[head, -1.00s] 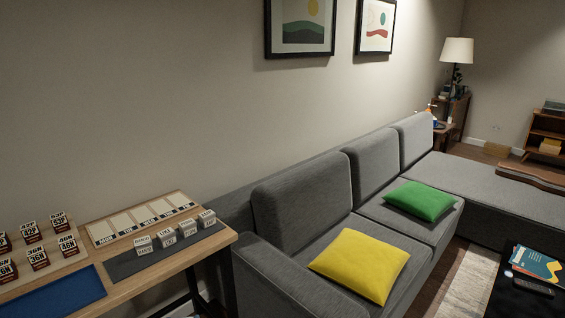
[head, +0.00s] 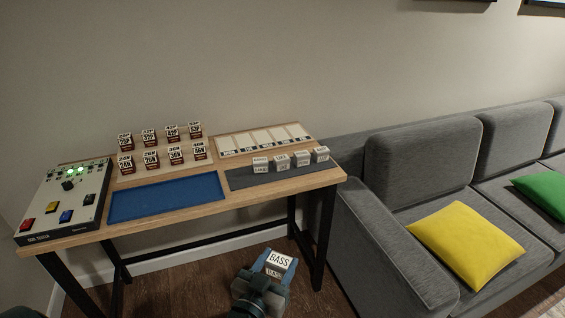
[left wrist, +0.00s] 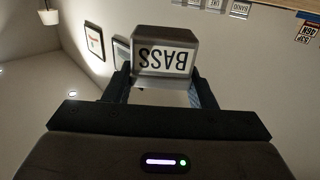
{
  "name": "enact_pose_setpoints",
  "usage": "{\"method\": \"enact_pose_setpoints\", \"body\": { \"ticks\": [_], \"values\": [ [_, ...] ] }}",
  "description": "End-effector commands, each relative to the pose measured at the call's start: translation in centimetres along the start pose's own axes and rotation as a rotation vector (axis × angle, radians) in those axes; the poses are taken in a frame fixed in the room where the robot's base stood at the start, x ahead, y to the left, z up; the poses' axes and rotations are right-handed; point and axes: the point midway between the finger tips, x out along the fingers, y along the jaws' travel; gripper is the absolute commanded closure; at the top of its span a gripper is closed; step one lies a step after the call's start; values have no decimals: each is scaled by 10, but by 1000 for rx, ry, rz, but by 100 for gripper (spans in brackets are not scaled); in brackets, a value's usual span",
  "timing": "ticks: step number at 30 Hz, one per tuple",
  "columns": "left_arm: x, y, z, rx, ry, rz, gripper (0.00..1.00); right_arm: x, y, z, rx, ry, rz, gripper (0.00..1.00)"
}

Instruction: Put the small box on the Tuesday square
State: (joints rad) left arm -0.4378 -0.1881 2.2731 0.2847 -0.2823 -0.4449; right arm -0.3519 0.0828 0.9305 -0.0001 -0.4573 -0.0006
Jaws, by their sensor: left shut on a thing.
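A small grey box with a white label reading BASS (head: 279,262) is between the fingers of my left gripper (head: 275,270). The gripper is shut on it, low in front of the table and below the tabletop. In the left wrist view the box (left wrist: 164,52) sits between both fingers, its label upside down. The pale board with a row of day squares (head: 218,153) lies at the table's back right. Its second square from the left looks like the Tuesday square (head: 246,142) and appears empty; the lettering is small. My right gripper is not in view.
Several small white boxes stand on a dark mat (head: 240,182) in front of the board. A blue mat (head: 165,198) lies bare, with several labelled boxes behind it. A device with buttons (head: 66,200) is at left. A grey sofa (head: 400,260) stands right of the table (head: 210,213).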

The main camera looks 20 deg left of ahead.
Motion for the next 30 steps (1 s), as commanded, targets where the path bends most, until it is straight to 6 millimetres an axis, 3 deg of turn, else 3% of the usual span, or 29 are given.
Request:
{"method": "enact_pose_setpoints", "body": {
  "ticks": [9,22,26,30],
  "values": [
    [54,-9,35,4,2,-43,73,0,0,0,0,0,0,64],
    [101,-37,54,4,2,-173,73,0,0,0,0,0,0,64],
    [120,-52,55,4,4,-244,73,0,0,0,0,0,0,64],
    [154,-86,46,4,9,-410,73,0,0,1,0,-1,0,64]
  ]
}}
